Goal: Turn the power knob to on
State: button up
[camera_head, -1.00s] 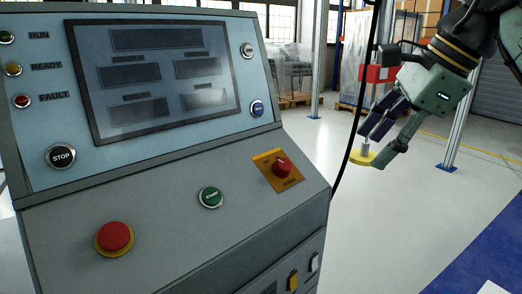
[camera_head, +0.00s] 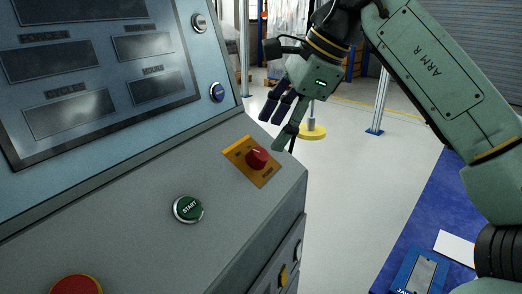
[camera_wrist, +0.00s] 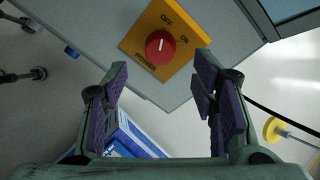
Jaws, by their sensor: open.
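The red power knob (camera_head: 257,157) sits on an orange plate (camera_head: 240,150) near the right edge of the console's sloped panel. In the wrist view the knob (camera_wrist: 160,46) shows OFF and ON labels and the word POWER on its plate. Its white mark points roughly toward OFF. My gripper (camera_head: 279,122) is open and empty, above and beyond the knob near the panel's right edge. In the wrist view my fingers (camera_wrist: 163,84) stand apart below the knob, not touching it.
A green START button (camera_head: 188,209) and a red mushroom button (camera_head: 76,286) lie left of the knob. A display panel (camera_head: 90,75) rises behind. A yellow-based post (camera_head: 313,131) stands on the floor at right. A blue surface (camera_head: 420,225) lies lower right.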

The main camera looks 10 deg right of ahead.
aim_at(262, 153)
jog(key=x, duration=0.6)
jog(key=shift+a+f+b, duration=0.1)
jog(key=shift+b, duration=0.25)
jog(key=shift+c, duration=0.2)
jog(key=c, duration=1.1)
jog(key=shift+m+p, duration=0.3)
jog(key=m+p, duration=0.1)
jog(key=m, duration=0.3)
jog(key=shift+m+p, duration=0.3)
jog(key=shift+p, duration=0.1)
jog(key=m+y+p, duration=0.1)
jog(key=m, duration=0.5)
jog(key=shift+d, duration=0.2)
jog(key=shift+m, duration=0.3)
